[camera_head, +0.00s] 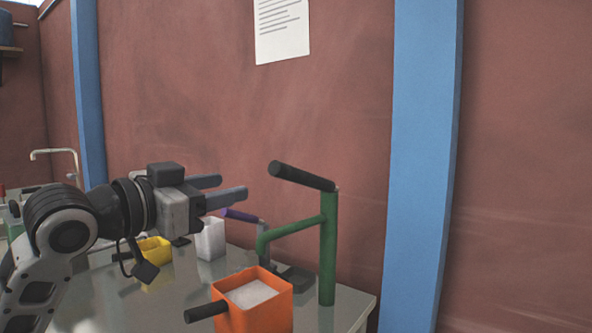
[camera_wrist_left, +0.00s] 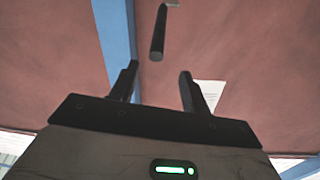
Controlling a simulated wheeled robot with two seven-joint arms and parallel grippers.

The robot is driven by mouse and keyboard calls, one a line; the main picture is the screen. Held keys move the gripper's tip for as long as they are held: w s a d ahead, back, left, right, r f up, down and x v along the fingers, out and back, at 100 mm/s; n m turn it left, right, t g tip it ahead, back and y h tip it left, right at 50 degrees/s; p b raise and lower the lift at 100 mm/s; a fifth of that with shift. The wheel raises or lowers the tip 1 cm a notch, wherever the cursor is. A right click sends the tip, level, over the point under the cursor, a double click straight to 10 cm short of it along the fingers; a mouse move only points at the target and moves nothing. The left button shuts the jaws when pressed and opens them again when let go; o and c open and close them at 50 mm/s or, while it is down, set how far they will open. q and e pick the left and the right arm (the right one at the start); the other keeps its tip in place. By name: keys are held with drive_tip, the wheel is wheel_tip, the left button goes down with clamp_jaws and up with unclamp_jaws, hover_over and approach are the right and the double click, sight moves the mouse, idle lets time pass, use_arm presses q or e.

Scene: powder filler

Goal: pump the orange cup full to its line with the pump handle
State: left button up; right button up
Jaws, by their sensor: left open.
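The orange cup (camera_head: 268,318) stands upright on the table at the front, below the green spout, with white powder inside and a black handle pointing left. No fill line can be made out. The green pump (camera_head: 328,250) has a black pump handle (camera_head: 300,176) at its top, slanting up to the left. My left gripper (camera_head: 234,187) is open and empty, left of the handle's free end and apart from it. In the left wrist view the handle (camera_wrist_left: 158,35) lies ahead of the gap between the open fingers (camera_wrist_left: 160,70). My right gripper is out of view.
A yellow container (camera_head: 155,250) is at the left, partly behind my arm. The table's right edge (camera_head: 366,312) is just beyond the green post. A wall with blue pillars stands behind.

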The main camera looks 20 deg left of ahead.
sight(286, 173)
use_arm(q)
drive_tip(key=p+x, duration=0.4)
drive_tip(key=x, duration=1)
drive_tip(key=shift+w+d+r, duration=0.15)
drive_tip(key=shift+d, duration=0.1)
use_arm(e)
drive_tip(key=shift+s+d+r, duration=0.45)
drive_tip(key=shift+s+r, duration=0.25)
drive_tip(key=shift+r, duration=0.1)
